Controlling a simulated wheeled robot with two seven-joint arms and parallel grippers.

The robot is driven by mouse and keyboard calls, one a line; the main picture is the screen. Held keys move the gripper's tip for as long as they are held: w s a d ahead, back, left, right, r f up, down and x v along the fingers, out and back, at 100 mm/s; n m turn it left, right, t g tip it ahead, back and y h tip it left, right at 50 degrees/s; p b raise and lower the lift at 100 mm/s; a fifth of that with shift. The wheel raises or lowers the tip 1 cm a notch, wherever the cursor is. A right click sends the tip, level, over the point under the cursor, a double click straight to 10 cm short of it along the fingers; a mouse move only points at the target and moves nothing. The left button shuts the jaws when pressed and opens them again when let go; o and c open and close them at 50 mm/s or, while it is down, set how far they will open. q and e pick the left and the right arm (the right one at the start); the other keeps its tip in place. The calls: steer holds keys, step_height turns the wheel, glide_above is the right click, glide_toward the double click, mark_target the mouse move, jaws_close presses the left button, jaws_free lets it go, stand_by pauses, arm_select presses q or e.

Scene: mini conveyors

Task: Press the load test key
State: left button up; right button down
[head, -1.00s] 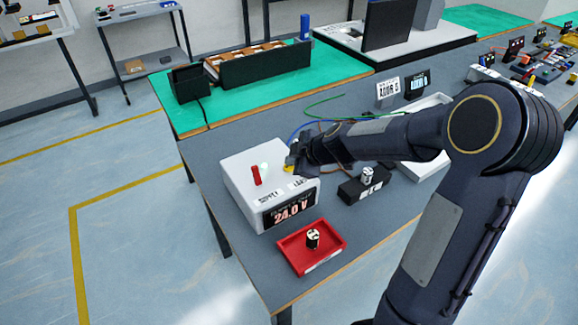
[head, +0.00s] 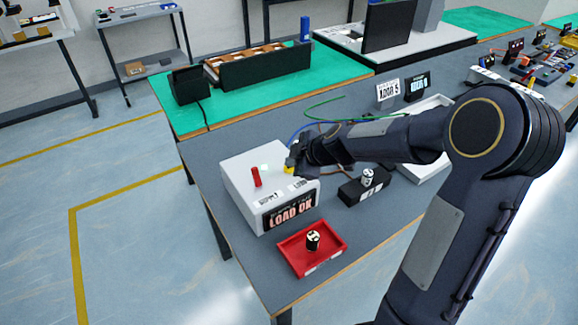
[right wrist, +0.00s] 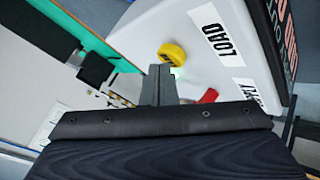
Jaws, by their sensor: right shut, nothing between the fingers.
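The white supply box (head: 238,181) stands on the grey table, and its front display (head: 291,215) reads "LOAD OK". A red lever (head: 255,177) stands up from its top beside the "SUPPLY" label. The yellow load key (head: 289,169) is at the "LOAD" label, partly hidden by my right gripper (head: 297,160) in the head view. In the right wrist view the yellow key (right wrist: 173,53) is just beyond the fingertips of my right gripper (right wrist: 160,70), which are shut and empty. I cannot tell whether they touch it. A small greenish light shows on the box top. My left gripper is not in view.
A red tray (head: 325,259) with a small black-and-white part (head: 313,240) sits in front of the box. A black block (head: 352,192) with a similar part (head: 367,176) stands to the right. Wires and a white tray (head: 428,166) lie behind my right arm.

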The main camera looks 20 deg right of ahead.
mark_target(292, 169)
steer(key=shift+r, duration=0.55)
steer(key=shift+r+p, duration=2.05)
steer(key=shift+r, duration=0.5)
steer(key=s+a+r+m+g+y, duration=0.1)
steer(key=s+a+r+m, duration=0.2)
steer(key=s, duration=0.5)
steer(key=s+a+r+m, duration=0.2)
steer(key=s+r+m, duration=0.15)
steer(key=s, duration=0.45)
steer(key=s+f+m+g, duration=0.1)
steer(key=s+f+m, duration=0.1)
steer(key=s+m, duration=0.2)
steer(key=s+a+f+m+g, duration=0.1)
steer(key=s+m, duration=0.3)
steer(key=s, duration=0.6)
steer(key=shift+s+a+f, duration=0.2)
steer(key=shift+f, duration=0.15)
